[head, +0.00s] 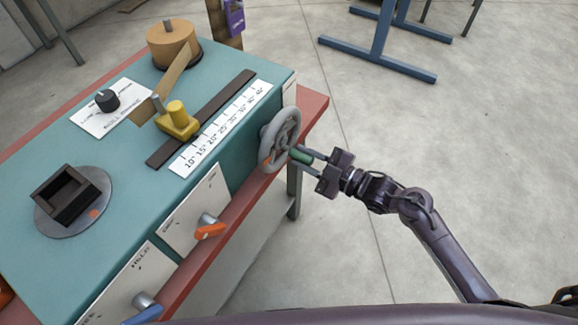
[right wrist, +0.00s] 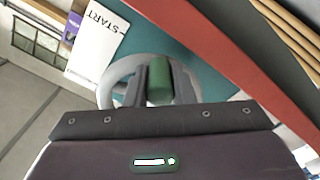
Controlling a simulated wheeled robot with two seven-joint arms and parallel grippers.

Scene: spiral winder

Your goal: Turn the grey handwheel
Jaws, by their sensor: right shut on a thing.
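The grey handwheel (head: 280,139) is mounted on the right-hand side of the teal machine, near the end of its scale. Its green handle (head: 302,155) sticks out from the wheel's lower right rim. My right gripper (head: 305,158) is shut on the green handle, with one finger on each side of it. In the right wrist view the green handle (right wrist: 158,82) sits between the two fingers, and part of the grey handwheel (right wrist: 118,80) shows behind them. My left gripper is not in view.
The teal machine (head: 130,190) stands on a red bench (head: 312,107). An orange lever (head: 210,230) and a blue lever (head: 145,311) stick out from its front panels. A yellow slider (head: 178,121) sits on the dark rail beside the angle scale.

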